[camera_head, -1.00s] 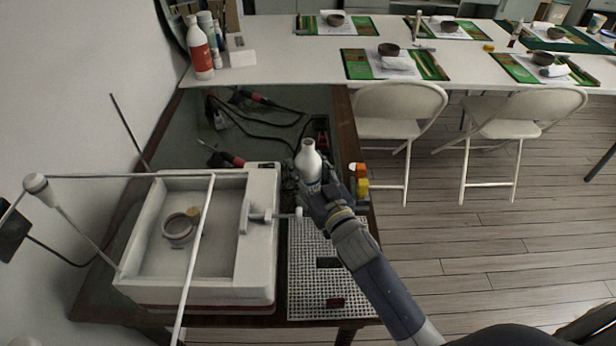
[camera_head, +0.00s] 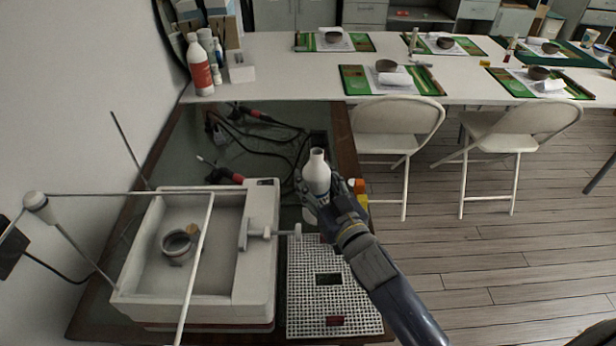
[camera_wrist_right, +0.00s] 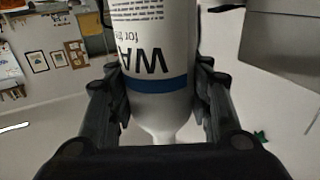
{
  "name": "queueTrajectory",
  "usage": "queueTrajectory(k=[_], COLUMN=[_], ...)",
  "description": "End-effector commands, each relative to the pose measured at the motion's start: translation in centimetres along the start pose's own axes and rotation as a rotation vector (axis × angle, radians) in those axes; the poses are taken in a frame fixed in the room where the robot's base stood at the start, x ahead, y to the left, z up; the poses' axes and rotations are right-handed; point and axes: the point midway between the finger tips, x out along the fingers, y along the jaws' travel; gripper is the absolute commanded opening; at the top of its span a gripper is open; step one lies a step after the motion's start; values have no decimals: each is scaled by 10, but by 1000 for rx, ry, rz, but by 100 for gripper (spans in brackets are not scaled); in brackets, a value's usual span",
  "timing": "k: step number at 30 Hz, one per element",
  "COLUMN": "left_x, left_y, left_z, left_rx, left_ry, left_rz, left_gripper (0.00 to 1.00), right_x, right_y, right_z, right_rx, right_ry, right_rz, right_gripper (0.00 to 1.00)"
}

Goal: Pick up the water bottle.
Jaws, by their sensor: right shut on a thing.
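The water bottle (camera_head: 317,174) is white with a narrow neck. In the head view it stands roughly upright in my right gripper (camera_head: 322,197), over the dark table beside the white basin. In the right wrist view the bottle (camera_wrist_right: 155,85) fills the middle, with dark lettering and a blue band. The two dark fingers of my right gripper (camera_wrist_right: 158,95) press on its sides. My left gripper is not in view.
A white basin machine (camera_head: 262,240) with a small ring-shaped part inside stands left of the arm. A white perforated mat (camera_head: 305,310) lies below the gripper. Cables and red-handled tools lie behind. Folding chairs (camera_head: 398,125) and a long white table (camera_head: 290,75) stand beyond.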

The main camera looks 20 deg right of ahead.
Motion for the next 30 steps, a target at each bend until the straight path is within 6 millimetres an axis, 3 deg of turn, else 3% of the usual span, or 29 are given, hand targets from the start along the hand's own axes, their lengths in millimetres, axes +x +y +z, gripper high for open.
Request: queueTrajectory(k=[15,30], left_x=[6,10], left_y=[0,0], left_z=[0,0], left_rx=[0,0], left_ry=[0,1], left_rz=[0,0], left_gripper=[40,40], right_x=[-68,-111], right_y=[24,39], right_z=[-6,-11], right_rx=[-1,0], right_ry=[0,1], right_rz=[-1,0], right_gripper=[17,17])
